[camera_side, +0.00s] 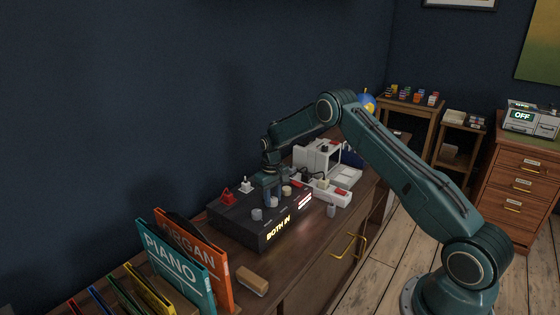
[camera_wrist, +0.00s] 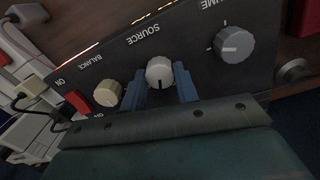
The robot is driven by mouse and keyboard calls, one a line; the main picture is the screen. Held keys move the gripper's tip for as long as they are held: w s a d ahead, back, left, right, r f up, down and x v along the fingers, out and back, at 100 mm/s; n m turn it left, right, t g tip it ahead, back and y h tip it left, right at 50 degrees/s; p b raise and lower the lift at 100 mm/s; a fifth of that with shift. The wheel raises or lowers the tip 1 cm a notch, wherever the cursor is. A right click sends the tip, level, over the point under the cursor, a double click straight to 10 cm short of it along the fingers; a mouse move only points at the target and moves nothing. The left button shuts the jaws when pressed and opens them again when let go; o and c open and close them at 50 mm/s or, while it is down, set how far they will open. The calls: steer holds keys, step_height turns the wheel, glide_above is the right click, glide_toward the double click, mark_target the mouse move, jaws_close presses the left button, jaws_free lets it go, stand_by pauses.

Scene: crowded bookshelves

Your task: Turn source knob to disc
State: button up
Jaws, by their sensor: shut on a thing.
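The box's front display (camera_side: 278,229) reads BOTH IN. I cannot see a disc marking by the knob.
Beside the source knob are the grey volume knob (camera_wrist: 231,44) and the cream balance knob (camera_wrist: 107,93), with a red switch (camera_wrist: 78,103) beyond.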

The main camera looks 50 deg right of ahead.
mark_target(272, 199)
steer(key=n, duration=0.4)
stand_by(0.4)
steer(key=o, duration=1)
steer(key=shift+c, duration=0.2)
steer(key=shift+r, duration=0.15)
step_height(272, 199, up, 14)
steer(key=shift+a+f, duration=0.15)
steer(key=shift+f, duration=0.05)
steer(key=shift+r, duration=0.1)
